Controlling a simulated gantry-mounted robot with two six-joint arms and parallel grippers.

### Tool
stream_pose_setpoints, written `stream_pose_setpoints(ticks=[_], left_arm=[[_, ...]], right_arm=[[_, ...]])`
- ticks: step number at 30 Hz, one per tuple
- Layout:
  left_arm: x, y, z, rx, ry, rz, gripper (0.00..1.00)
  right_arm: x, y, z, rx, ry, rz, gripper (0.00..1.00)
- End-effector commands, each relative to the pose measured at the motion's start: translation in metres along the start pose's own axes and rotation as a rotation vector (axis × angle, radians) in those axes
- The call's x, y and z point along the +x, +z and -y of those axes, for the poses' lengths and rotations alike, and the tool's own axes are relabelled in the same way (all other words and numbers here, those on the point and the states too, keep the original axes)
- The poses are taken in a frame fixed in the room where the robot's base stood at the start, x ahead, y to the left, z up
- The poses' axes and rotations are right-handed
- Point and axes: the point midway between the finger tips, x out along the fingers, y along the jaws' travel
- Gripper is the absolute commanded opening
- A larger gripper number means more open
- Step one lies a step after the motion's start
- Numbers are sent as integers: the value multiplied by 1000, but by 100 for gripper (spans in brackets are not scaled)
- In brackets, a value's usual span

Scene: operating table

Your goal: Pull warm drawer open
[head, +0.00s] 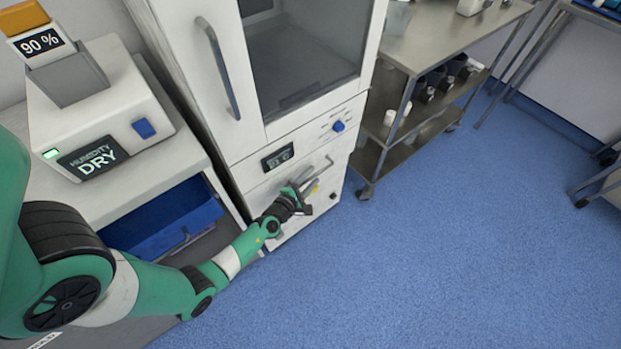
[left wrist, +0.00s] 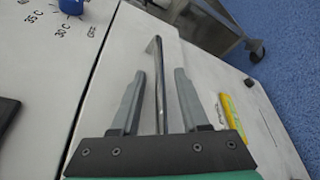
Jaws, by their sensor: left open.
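The warm drawer (head: 342,168) is the white front at the bottom of the tall white cabinet, and it looks closed. Its metal bar handle (head: 326,166) is partly hidden by my left gripper (head: 306,192). In the left wrist view the left gripper (left wrist: 160,74) is open, with one grey finger on each side of the handle bar (left wrist: 158,55). Gaps show between the bar and the fingers. The drawer front (left wrist: 118,75) lies behind them, with a yellow-green label (left wrist: 232,115) to the right. My right gripper is not in view.
Above the drawer are a small display (head: 278,158) and a blue knob (head: 338,126). A steel cart (head: 425,45) stands right of the cabinet. A humidity device (head: 95,115) and a blue bin (head: 165,218) are at left. Blue floor (head: 430,250) in front is clear.

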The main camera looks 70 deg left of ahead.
Motion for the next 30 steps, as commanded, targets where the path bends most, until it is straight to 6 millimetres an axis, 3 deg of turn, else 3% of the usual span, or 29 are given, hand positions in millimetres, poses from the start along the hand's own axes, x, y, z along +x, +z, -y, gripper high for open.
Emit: stream_pose_setpoints(ticks=[2,9,10,30], left_arm=[[0,0,0,0,0,0,45],[0,0,0,0,0,0,2],[0,0,0,0,0,0,0],[0,0,0,0,0,0,0]], right_arm=[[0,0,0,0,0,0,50],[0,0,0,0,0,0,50],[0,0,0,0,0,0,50],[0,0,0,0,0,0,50]])
